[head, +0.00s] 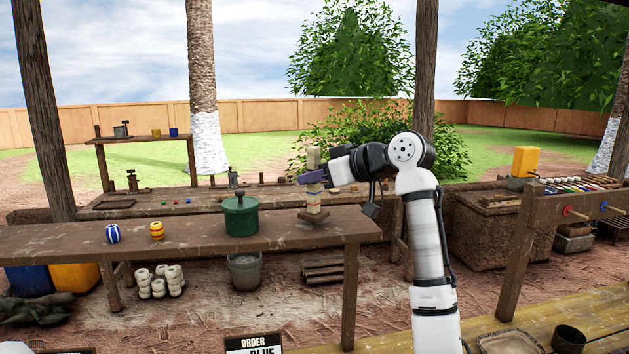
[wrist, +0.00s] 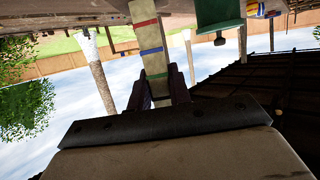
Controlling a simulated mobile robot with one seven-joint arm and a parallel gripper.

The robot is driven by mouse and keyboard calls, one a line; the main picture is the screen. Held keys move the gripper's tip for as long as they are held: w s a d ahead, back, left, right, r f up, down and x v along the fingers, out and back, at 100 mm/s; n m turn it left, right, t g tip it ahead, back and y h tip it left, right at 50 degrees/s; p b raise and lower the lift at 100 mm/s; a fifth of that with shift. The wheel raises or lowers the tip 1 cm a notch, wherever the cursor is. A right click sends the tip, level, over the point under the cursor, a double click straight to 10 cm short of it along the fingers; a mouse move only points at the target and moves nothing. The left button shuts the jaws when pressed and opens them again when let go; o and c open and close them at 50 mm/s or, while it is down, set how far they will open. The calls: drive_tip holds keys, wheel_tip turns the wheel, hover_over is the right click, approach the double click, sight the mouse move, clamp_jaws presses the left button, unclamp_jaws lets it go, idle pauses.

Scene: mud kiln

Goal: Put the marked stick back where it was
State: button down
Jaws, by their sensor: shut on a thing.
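A pale wooden stick with coloured bands (head: 313,197) stands upright over a small dark wooden base (head: 313,216) near the right end of the front table (head: 190,240). My gripper (head: 312,178) is shut on the stick, with pale wood showing above and below the fingers. In the wrist view, which is upside down, the stick (wrist: 149,36) shows a red, a blue and a green band, and my gripper (wrist: 160,88) closes around it by the green band. The stick's lower end looks to be at the base; I cannot tell whether it is seated in it.
A green lidded pot (head: 241,218) stands left of the stick. A rack with several coloured sticks (head: 580,186) is at the right. An order sign (head: 253,344) stands in front.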

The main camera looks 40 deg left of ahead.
drive_tip(key=shift+f, duration=0.7)
drive_tip(key=shift+f, duration=0.15)
drive_tip(key=c, duration=1.3)
unclamp_jaws()
drive_tip(key=shift+r, duration=0.2)
drive_tip(key=shift+d, duration=0.35)
drive_tip(key=b+v, duration=0.4)
drive_tip(key=v, duration=0.7)
drive_tip(key=shift+d, duration=0.2)
